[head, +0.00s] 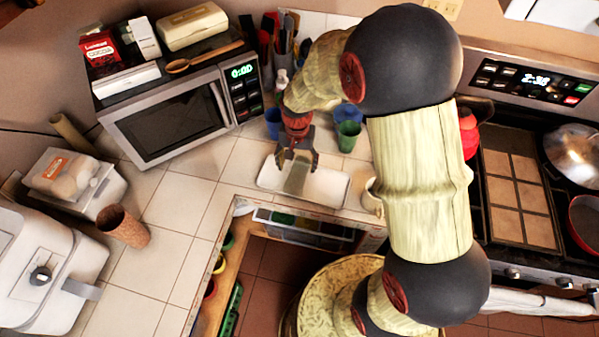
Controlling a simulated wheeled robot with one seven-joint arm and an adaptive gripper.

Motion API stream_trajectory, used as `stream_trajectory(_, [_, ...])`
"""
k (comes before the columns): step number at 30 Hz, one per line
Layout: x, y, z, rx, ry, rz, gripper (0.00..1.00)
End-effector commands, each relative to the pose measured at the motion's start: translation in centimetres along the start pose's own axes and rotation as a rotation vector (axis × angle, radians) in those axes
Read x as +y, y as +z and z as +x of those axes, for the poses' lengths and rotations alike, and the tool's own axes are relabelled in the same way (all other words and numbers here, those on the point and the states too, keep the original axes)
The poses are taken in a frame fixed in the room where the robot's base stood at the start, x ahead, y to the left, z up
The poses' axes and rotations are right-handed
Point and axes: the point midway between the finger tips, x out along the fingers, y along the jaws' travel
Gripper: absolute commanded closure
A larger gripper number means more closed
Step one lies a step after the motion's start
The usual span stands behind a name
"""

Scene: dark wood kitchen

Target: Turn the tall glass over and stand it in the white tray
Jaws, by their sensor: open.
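The glass looks roughly upright, but which end is up is too small to tell.
A blue cup (273,124) and a green cup (348,137) stand behind the tray. A pale cup (373,198) stands right of it, partly behind my arm. The microwave (168,125) is at left, the stove (515,190) at right. Counter tiles left of the tray are clear.

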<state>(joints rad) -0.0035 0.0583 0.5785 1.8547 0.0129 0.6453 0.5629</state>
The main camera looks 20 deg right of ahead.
Motion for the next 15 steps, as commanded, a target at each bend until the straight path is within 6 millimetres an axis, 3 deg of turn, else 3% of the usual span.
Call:
stream_trajectory(10, [0.5,0.3,4.3,-0.003,0.002,-0.001,0.34])
stream_trajectory(15, [0.4,0.3,5.0,0.0,0.0,-0.002,0.34])
